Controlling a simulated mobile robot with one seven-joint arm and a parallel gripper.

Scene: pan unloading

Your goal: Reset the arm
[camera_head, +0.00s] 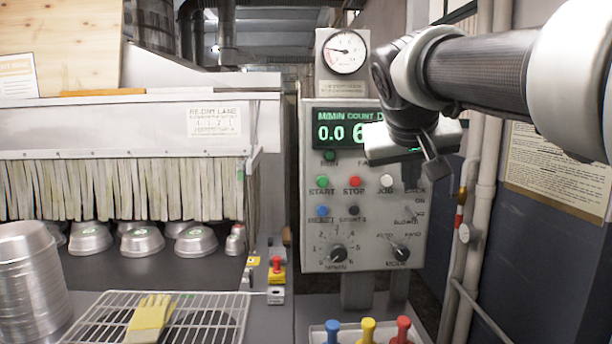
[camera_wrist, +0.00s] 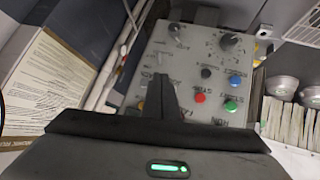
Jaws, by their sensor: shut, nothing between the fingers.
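My gripper (camera_head: 432,165) hangs from my raised arm at the upper right of the head view, in front of the right part of the grey control panel (camera_head: 345,262). It is shut with nothing in it. I cannot tell whether the fingers touch the panel. The panel has a green start button (camera_head: 322,181), a red stop button (camera_head: 354,182), a white button (camera_head: 386,181) and two dark knobs. Its green display is partly hidden by my gripper.
Metal pans (camera_head: 142,241) lie upside down under the strip curtain (camera_head: 120,190) at left. A pan stack (camera_head: 28,285) and a wire rack (camera_head: 215,312) with a yellow glove (camera_head: 150,318) are in front. Coloured pegs (camera_head: 367,330) stand below the panel. Pipes (camera_head: 478,200) run at right.

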